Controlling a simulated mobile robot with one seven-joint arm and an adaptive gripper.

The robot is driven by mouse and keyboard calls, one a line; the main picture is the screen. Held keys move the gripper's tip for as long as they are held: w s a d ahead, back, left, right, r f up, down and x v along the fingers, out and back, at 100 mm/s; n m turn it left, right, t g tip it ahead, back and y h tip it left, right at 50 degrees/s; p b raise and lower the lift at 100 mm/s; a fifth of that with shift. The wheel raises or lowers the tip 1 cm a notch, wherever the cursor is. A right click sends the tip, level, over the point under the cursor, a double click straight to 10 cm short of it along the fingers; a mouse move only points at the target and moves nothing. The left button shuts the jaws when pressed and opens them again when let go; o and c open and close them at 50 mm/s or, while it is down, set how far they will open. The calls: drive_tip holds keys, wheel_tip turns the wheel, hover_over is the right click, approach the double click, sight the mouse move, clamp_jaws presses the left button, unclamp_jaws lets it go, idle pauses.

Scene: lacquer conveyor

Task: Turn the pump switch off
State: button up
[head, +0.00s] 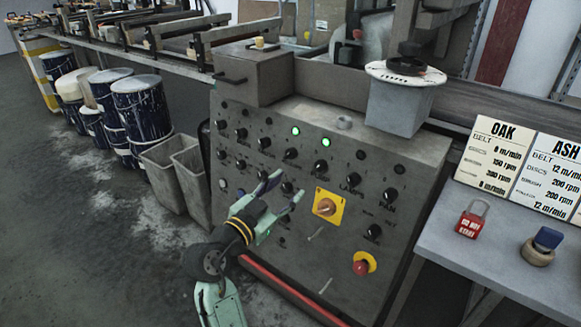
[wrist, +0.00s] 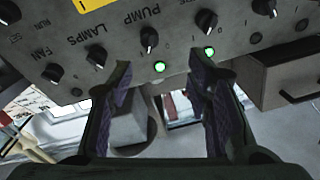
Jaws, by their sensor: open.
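The pump switch (wrist: 149,40) is a black rotary knob with a white mark, on the sloped grey control panel (head: 300,235). Its PUMP label reads in the wrist view. A lit green lamp (wrist: 160,66) sits beside it. In the head view the pump knob (head: 321,167) is right of my gripper, under the right-hand green lamp (head: 326,142). My gripper (head: 287,187) is open and empty in front of the panel. In the wrist view the knob shows in the gap between the fingers (wrist: 163,55), with no visible contact. The knob's exact setting is too small to read.
Neighbouring knobs are close: the lamps knob (wrist: 97,56) on one side, a knob with a second green lamp (wrist: 204,24) on the other. A yellow-plated orange switch (head: 327,206) and a red emergency button (head: 361,267) sit lower. Grey bins (head: 160,172) stand left.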

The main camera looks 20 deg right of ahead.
sight(316, 169)
drive_tip(key=shift+g, duration=0.5)
drive_tip(key=p+x, duration=0.1)
drive_tip(key=x, duration=0.2)
drive_tip(key=p+x, duration=0.1)
drive_tip(key=x, duration=0.3)
drive_tip(key=s+x, duration=0.1)
drive_tip(key=x, duration=0.3)
drive_tip(key=shift+w+d+f+p, duration=0.1)
drive_tip(key=shift+d+p, duration=0.3)
drive_tip(key=shift+d, duration=0.05)
drive_tip(key=shift+c, duration=0.4)
clamp_jaws()
